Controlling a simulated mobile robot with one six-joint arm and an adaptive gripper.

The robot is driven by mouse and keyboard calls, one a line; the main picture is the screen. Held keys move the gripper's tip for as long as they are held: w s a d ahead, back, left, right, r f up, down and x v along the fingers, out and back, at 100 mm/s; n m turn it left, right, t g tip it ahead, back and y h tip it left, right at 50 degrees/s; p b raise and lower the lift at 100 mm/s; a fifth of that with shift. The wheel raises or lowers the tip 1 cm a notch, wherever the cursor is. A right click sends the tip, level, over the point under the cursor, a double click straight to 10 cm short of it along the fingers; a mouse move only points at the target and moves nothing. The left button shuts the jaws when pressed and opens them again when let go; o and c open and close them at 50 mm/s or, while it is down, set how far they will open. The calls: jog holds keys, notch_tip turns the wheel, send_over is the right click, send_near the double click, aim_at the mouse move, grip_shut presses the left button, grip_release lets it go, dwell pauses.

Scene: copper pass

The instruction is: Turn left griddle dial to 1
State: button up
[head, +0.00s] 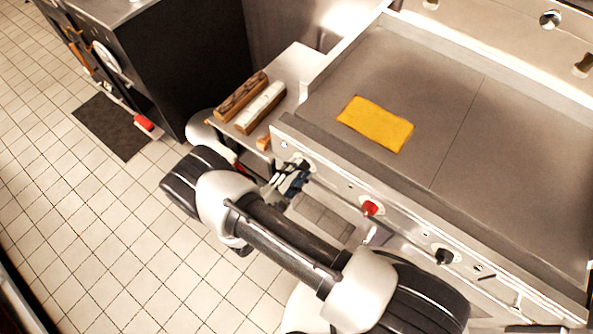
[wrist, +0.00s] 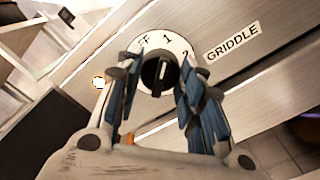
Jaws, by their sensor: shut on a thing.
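The left griddle dial (wrist: 159,72) is a black knob on a white round scale (wrist: 168,42) in the wrist view. The scale shows part of OFF, then 1 and a partly hidden 2, beside a GRIDDLE label (wrist: 233,40). A pale line on the knob runs roughly up and down; its exact setting is unclear. My gripper (wrist: 157,80) has its blue-padded fingers on either side of the knob and is shut on it. In the head view my gripper (head: 291,178) is at the left end of the griddle front, largely hiding the dial.
A red dial (head: 370,208) and another black dial (head: 444,256) sit farther right on the front panel. A yellow cloth (head: 376,124) lies on the griddle plate (head: 400,70). Wooden-looking blocks (head: 241,97) lie on a side shelf.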

jog(key=o, duration=1.1)
jog(key=shift+a, duration=0.1)
jog(key=v, duration=1.2)
jog(key=shift+r, duration=0.1)
jog(key=w+d+r+m+g, duration=0.1)
jog(key=d+r+m+g, duration=0.55)
jog(key=r, duration=0.45)
jog(key=d+r+m+g, duration=0.5)
jog(key=d+r+g, duration=0.15)
jog(key=r, duration=0.45)
jog(key=s+d+r+m+t+y, duration=0.1)
jog(key=s+d+r+m+y, duration=0.2)
jog(key=s+r+y, duration=0.2)
jog(key=s+d+r+m+t+y, duration=0.2)
jog(key=s+d+r+m+y, duration=0.2)
jog(key=r, duration=0.5)
jog(key=shift+s+d+r+y, duration=0.15)
jog(key=shift+s+r+y, duration=0.15)
jog(key=shift+s+y, duration=0.65)
